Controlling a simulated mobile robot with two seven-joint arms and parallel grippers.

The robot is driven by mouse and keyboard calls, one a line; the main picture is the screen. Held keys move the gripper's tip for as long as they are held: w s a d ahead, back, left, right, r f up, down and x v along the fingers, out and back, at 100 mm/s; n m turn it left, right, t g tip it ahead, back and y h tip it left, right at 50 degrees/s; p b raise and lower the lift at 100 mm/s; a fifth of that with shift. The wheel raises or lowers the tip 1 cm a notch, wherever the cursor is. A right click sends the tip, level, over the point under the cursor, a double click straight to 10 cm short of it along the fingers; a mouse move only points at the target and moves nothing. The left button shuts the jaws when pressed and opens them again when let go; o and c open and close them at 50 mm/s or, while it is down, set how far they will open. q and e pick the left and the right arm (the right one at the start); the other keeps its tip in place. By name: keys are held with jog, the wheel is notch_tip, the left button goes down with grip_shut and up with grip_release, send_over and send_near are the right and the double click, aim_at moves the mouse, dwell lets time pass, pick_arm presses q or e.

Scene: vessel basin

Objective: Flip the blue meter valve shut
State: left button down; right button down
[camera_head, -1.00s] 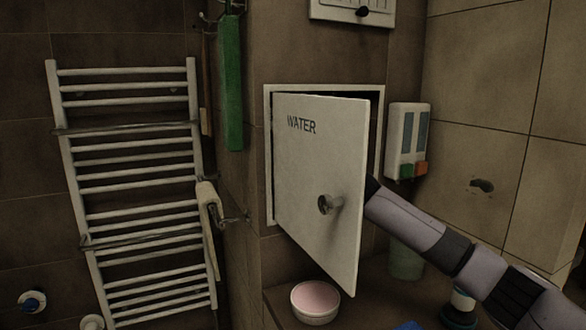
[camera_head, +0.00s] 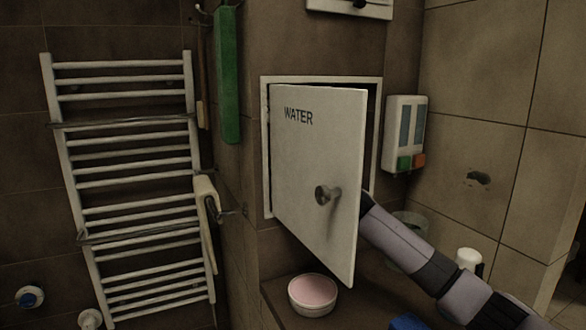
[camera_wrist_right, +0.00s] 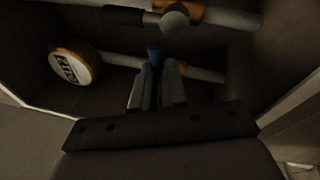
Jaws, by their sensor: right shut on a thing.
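The cabinet door (camera_head: 315,165) marked WATER stands partly open, with a round knob on its front. My right arm reaches in behind it, so the head view hides my right gripper and the valve. In the right wrist view, my right gripper (camera_wrist_right: 157,80) is inside the cabinet among the pipes. Its fingers are close together on the blue meter valve (camera_wrist_right: 154,55), and only a small blue part shows above the fingertips. The handle's exact angle is hard to tell. A round meter (camera_wrist_right: 74,66) with a white face and brass rim is to the left.
A pale pipe (camera_wrist_right: 205,74) runs behind the fingers. Another pipe with a round grey cap (camera_wrist_right: 175,20) crosses above. Outside, a pink-filled bowl (camera_head: 313,294) sits below the door, a dispenser (camera_head: 404,133) hangs to the right, and a towel rail (camera_head: 130,180) stands left.

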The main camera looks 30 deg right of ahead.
jog(key=shift+f+m+t+h+b, duration=0.15)
jog(key=shift+f+m+h+b, duration=0.1)
jog(key=shift+m, duration=0.65)
jog(key=shift+f+m+t+h+b, duration=0.15)
jog(key=shift+f+m+h+b, duration=0.1)
jog(key=shift+m, duration=0.65)
jog(key=c, duration=1.2)
grip_release()
jog(key=shift+o, duration=0.2)
jog(key=shift+s, duration=0.1)
jog(key=b+v, duration=0.1)
jog(key=v, duration=0.6)
